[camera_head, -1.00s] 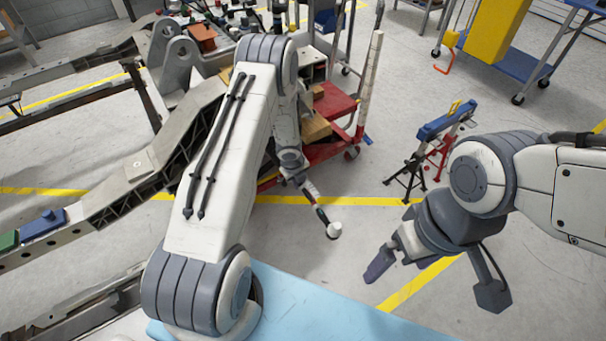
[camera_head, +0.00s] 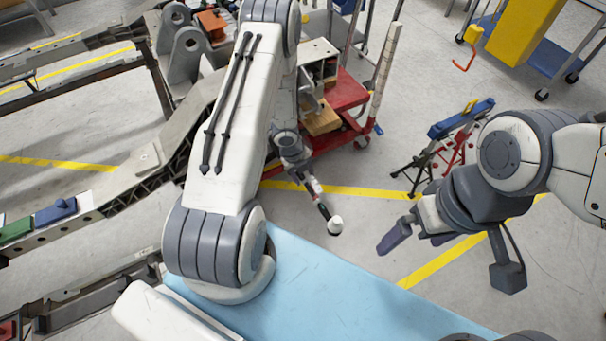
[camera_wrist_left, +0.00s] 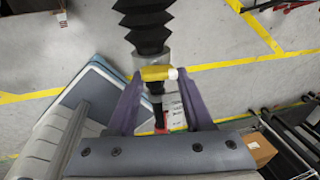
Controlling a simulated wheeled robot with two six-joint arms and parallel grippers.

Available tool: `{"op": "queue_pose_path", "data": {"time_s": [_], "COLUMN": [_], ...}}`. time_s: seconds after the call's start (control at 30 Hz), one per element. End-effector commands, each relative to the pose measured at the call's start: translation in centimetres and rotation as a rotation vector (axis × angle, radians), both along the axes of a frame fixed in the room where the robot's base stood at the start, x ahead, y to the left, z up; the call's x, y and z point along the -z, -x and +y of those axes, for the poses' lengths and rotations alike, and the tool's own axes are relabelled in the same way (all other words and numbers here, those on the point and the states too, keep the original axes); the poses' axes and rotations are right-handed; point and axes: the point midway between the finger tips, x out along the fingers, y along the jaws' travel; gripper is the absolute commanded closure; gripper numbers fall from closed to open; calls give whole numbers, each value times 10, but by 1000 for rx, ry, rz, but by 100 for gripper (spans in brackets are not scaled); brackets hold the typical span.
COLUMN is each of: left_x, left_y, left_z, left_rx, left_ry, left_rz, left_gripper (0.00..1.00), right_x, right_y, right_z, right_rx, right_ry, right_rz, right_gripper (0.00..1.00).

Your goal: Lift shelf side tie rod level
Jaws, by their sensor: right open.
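The tie rod shows in the left wrist view as a black ribbed boot (camera_wrist_left: 147,22) with a metal collar and a yellow band with a white end. The band lies between the fingertips of my left gripper (camera_wrist_left: 158,76), which are shut on it. In the head view my left gripper (camera_head: 298,165) hangs beyond the light blue surface, pointing down and right. A thin part with a white end (camera_head: 335,225) projects from it, in clear air over the floor. My right gripper (camera_head: 450,255) is open and empty, fingers wide apart. The rod's far extent is hidden.
A red cart (camera_head: 345,92) with boxes stands behind my left arm. A long grey chassis rail (camera_head: 140,165) runs along the left. A blue-topped stand (camera_head: 460,118) is behind my right gripper. The light blue surface (camera_head: 330,295) is clear; open floor lies between the grippers.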

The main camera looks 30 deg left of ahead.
Motion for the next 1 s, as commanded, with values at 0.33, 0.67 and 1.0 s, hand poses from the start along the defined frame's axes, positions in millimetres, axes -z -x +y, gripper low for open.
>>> {"op": "queue_pose_path", "data": {"time_s": [0.33, 0.67, 1.0], "left_x": [-4, -64, -101], "left_y": [1, 7, 13], "left_z": [4, 13, 18], "left_rx": [-6, -5, -3], "left_ry": [-3, -3, -2], "left_rz": [2, -1, 2], "left_gripper": [49, 49, 49], "right_x": [-2, -26, -44], "right_y": [0, 0, 0], "right_z": [0, 0, 0], "right_rx": [0, 0, 1], "right_ry": [0, 0, 0], "right_rz": [0, 0, 0], "right_gripper": [0, 0, 0]}}
